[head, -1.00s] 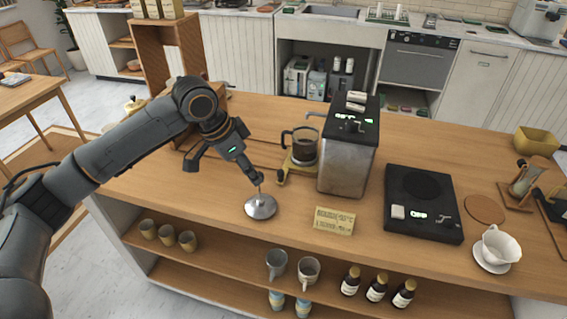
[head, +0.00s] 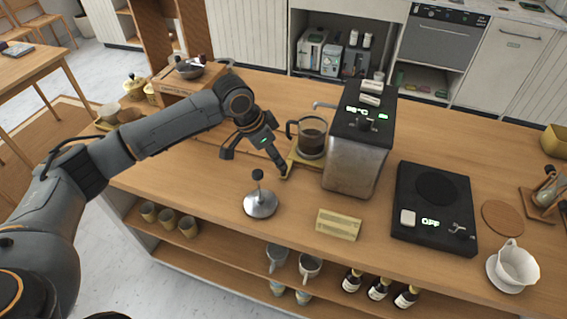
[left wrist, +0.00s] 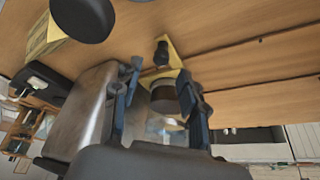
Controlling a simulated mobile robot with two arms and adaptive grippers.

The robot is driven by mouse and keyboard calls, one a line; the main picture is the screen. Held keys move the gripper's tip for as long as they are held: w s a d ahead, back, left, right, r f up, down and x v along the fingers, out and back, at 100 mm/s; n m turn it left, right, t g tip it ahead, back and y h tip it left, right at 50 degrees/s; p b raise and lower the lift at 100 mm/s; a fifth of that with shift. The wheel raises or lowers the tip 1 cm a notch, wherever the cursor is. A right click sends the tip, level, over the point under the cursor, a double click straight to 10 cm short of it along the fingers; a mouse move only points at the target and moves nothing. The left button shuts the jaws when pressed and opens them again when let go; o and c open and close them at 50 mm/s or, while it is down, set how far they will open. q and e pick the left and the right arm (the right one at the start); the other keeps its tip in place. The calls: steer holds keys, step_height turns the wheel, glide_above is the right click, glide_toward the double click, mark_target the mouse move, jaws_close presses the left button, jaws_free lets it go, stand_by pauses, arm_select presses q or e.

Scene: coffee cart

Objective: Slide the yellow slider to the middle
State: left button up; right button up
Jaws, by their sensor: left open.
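The yellow slider (head: 291,164) is on the wooden counter, left of the metal machine, with a glass carafe of dark coffee (head: 311,138) on it. In the left wrist view the slider (left wrist: 177,50) shows as a yellow plate with a black knob (left wrist: 162,50). My left gripper (head: 257,164) is open and low over the counter, at the slider's left end. In the left wrist view its fingers (left wrist: 158,74) are spread to either side of the carafe; I cannot tell whether they touch anything. My right gripper is not in view.
Dark grooves run along the counter left of the slider. A wooden box (head: 190,78) stands behind.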

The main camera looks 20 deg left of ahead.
arm_select(q)
steer(key=x, duration=0.5)
steer(key=shift+w+f, duration=0.1)
steer(key=shift+w, duration=0.05)
steer(key=shift+d+f+p, duration=0.15)
steer(key=shift+f+p, duration=0.15)
steer(key=shift+f, duration=0.05)
steer(key=shift+w, duration=0.1)
steer(key=shift+c, duration=0.7)
jaws_close()
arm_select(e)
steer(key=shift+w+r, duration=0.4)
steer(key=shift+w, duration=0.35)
